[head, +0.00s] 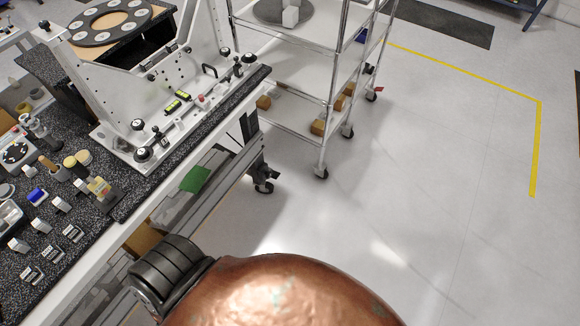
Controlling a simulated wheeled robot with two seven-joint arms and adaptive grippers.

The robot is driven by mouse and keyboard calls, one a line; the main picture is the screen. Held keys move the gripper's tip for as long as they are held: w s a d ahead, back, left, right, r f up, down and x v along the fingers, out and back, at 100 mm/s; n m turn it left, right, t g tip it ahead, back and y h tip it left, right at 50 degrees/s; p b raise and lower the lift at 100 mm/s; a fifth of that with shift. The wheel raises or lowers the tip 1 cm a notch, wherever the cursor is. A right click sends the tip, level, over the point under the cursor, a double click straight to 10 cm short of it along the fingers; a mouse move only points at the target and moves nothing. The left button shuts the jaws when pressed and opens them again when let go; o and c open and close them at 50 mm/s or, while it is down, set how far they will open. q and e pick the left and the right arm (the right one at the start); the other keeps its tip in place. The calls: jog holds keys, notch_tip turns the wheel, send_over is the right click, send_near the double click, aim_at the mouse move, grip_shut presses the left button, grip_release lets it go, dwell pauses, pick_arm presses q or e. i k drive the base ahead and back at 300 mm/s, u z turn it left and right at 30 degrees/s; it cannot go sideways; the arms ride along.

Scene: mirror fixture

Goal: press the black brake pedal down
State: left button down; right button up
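Neither of my grippers shows in the head view. A black caster (264,178) stands on the floor under the near right end of the workbench, with dark parts around its wheel. These may include the black brake pedal, but they are too small to tell apart, and I cannot tell whether a pedal is up or down. The wire cart has black casters too, one at its near corner (322,171) and others behind it. No gripper touches any of these casters.
The workbench (130,205) with a white fixture (150,90) and small parts fills the left. The wire shelf cart (330,75) stands beyond its right end, with brown boxes low down. The grey floor (430,190) is open to the right, with a yellow line (536,140).

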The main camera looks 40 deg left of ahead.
aim_at(276, 175)
jog(key=u, duration=0.25)
jog(key=i, duration=0.85)
jog(key=u, duration=0.6)
jog(key=i, duration=0.65)
jog(key=u, duration=0.05)
